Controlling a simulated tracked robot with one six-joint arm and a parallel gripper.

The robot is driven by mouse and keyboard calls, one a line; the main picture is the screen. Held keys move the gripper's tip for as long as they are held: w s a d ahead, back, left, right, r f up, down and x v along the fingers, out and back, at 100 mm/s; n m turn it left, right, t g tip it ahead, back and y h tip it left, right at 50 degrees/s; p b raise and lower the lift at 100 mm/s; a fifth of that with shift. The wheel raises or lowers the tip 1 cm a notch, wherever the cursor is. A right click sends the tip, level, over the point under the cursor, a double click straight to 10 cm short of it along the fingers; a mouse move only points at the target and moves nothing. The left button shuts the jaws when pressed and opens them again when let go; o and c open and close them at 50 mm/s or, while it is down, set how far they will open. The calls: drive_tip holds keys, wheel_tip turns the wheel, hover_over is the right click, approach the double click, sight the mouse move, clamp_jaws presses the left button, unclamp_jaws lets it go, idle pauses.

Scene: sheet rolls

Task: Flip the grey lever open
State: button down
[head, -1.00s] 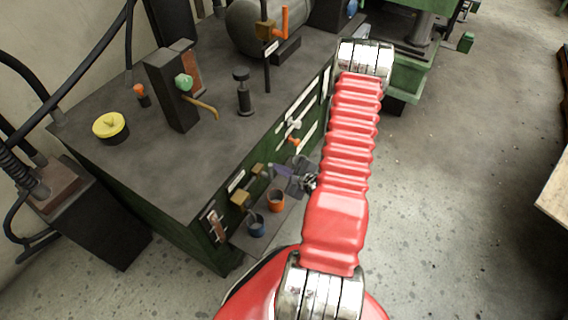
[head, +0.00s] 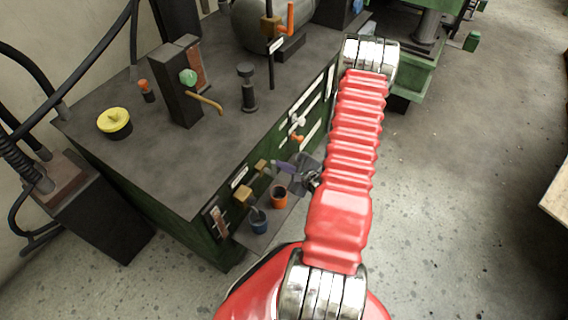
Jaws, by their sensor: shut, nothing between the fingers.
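A small grey-purple lever (head: 284,167) shows on the green cabinet's front side, beside a brass fitting (head: 262,166). A second brass fitting (head: 244,194) has a short grey piece angled down toward a blue cup (head: 258,221). My gripper (head: 309,180) is low at the cabinet front, just right of the grey-purple lever and partly hidden behind my red arm. It looks shut and empty. Whether it touches the lever cannot be told.
An orange cup (head: 279,196) stands below the fittings. A white handle (head: 297,119) and an orange knob (head: 298,138) project from the cabinet front. The dark cabinet top (head: 150,160) carries a yellow-capped pot (head: 115,121).

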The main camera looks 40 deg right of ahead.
drive_tip(key=s+d, duration=0.1)
drive_tip(key=s, duration=0.8)
drive_tip(key=shift+s+d, duration=0.15)
drive_tip(key=shift+s, duration=0.05)
idle(0.3)
idle(0.6)
